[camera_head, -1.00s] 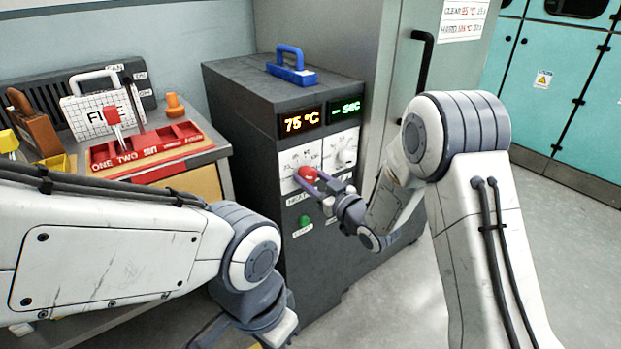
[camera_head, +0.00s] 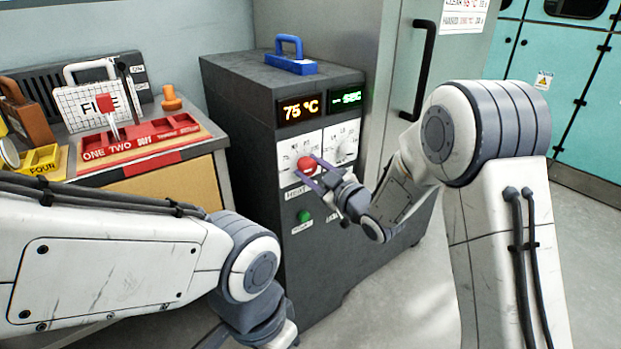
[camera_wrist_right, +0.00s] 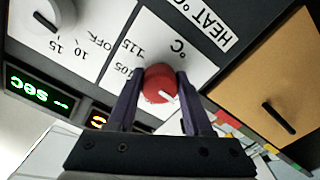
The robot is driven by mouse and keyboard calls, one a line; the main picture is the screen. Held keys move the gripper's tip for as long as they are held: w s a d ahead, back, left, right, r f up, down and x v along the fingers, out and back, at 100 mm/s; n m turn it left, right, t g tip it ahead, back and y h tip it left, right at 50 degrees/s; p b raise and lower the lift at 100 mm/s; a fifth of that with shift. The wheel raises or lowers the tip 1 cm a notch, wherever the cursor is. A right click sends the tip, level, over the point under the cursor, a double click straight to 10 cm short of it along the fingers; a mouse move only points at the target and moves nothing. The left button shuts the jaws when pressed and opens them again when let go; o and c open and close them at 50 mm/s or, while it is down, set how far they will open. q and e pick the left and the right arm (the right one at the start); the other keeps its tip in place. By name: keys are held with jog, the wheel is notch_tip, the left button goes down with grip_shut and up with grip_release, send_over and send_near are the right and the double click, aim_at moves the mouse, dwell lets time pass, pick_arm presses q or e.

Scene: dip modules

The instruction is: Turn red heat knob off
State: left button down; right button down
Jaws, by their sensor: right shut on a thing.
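The red heat knob (camera_head: 306,164) is on the white dial panel at the front of the dark grey machine (camera_head: 260,120). In the right wrist view the knob (camera_wrist_right: 158,84) sits between the two purple fingers of my right gripper (camera_wrist_right: 157,92), which is shut on it. A white pointer mark shows on the knob, and the panel print around it is partly hidden. My right gripper also shows in the head view (camera_head: 306,176), reaching the knob from the right. The orange display (camera_head: 299,110) reads about 75 °C. My left arm is in the lower left; its fingertips are out of view.
A white time knob (camera_head: 346,147) is right of the red one. A green button (camera_head: 304,216) is below. A blue handle (camera_head: 290,56) stands on the machine.

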jog(key=shift+n+b, duration=1.2)
jog(key=shift+n, duration=0.2)
jog(key=shift+d, duration=0.1)
jog(key=shift+c, duration=1.5)
grip_release()
jog(key=p+v, duration=0.1)
jog(key=v, duration=0.9)
jog(key=shift+s, duration=0.2)
jog(key=shift+d, duration=0.1)
